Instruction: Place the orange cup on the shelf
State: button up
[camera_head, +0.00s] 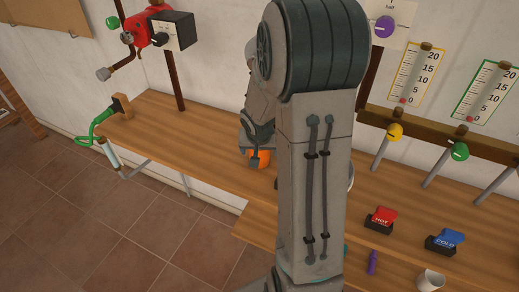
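The orange cup (264,157) shows as a small patch of orange beside my arm, above the wooden surface; most of it is hidden. My gripper (254,158) is at the cup, with a finger in front of its left side. The arm hides the rest of the gripper, so I cannot tell whether it is shut on the cup or whether the cup touches the wood. A long wooden shelf (190,142) runs along the wall from the left to behind my arm.
A green nozzle (97,125) is at the shelf's left end, below a red pump (150,27). Right of my arm are a HOT switch (381,219), a COLD switch (444,242), a purple object (372,262) and a white cup (430,281). The left shelf's middle is clear.

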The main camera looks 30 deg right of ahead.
jog(key=p+v, duration=0.2)
jog(key=v, duration=1)
jog(key=s+a+r+n+y, duration=0.1)
jog(key=s+a+r+n, duration=0.1)
jog(key=s+a, duration=0.3)
jog(key=s+a+r+n+g+y, duration=0.1)
jog(key=s+a+r+n, duration=0.2)
jog(key=s+a, duration=0.3)
jog(key=s, duration=0.4)
jog(key=shift+s+a+n, duration=0.15)
jog(key=shift+a+n, duration=0.15)
jog(key=shift+n, duration=0.1)
